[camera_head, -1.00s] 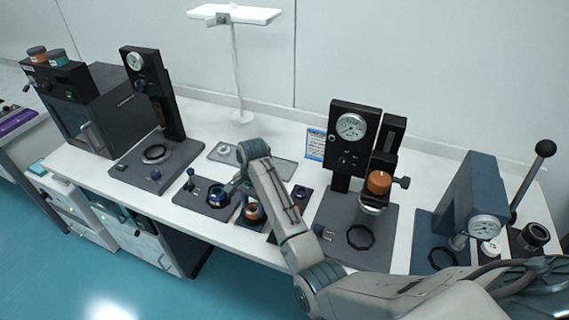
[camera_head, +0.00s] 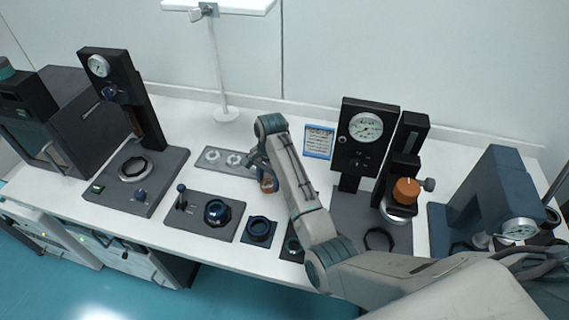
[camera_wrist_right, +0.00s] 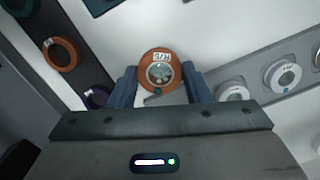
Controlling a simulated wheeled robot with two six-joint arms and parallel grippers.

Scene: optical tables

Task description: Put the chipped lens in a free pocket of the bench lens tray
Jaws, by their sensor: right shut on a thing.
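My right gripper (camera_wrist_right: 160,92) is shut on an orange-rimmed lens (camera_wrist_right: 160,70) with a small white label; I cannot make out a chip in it. In the head view the lens (camera_head: 268,186) hangs below the right gripper (camera_head: 264,172), close to the near right part of the grey bench lens tray (camera_head: 222,169). The tray also shows at the right of the wrist view (camera_wrist_right: 259,88), with white-rimmed lenses in it. My arm hides the tray's right end in the head view, so I cannot tell which pockets are free. My left gripper is out of view.
A gauge press (camera_head: 366,130) stands to the right and a gauge stand (camera_head: 120,95) to the left. Bare white bench lies behind the tray.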

